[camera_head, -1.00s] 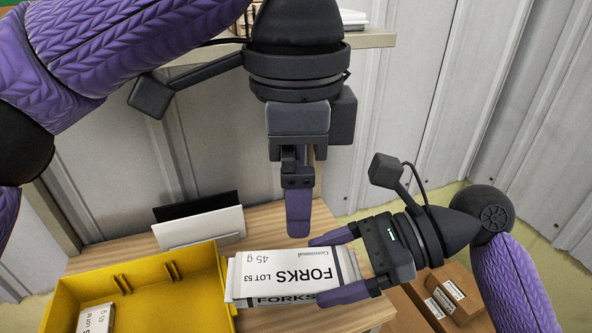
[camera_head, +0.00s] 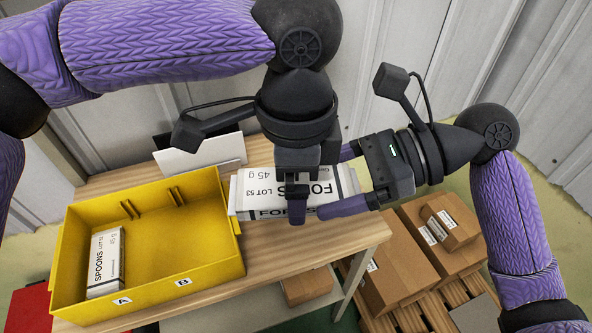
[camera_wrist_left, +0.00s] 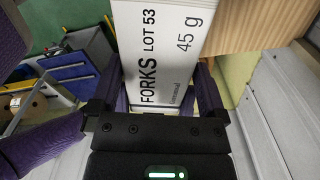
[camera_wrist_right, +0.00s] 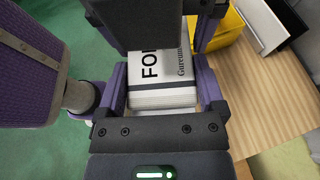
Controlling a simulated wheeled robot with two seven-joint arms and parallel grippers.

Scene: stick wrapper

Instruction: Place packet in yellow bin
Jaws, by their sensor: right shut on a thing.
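A white packet marked FORKS LOT 53, 45 g (camera_head: 258,190) is above the wooden table, just right of the yellow bin (camera_head: 212,276). My right gripper (camera_head: 338,182) is shut on its right end, with one finger on each side, as the right wrist view shows (camera_wrist_right: 160,90). My left gripper (camera_head: 298,205) hangs over the packet's middle from above. In the left wrist view its open fingers (camera_wrist_left: 160,95) stand on either side of the packet (camera_wrist_left: 160,50). Its arm hides part of the label.
A white SPOONS packet (camera_head: 106,262) lies inside the bin at the left. A white and black panel (camera_head: 200,155) stands behind the bin. Brown boxes (camera_head: 400,262) are stacked on a pallet right of the table (camera_head: 300,250). A wall is behind.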

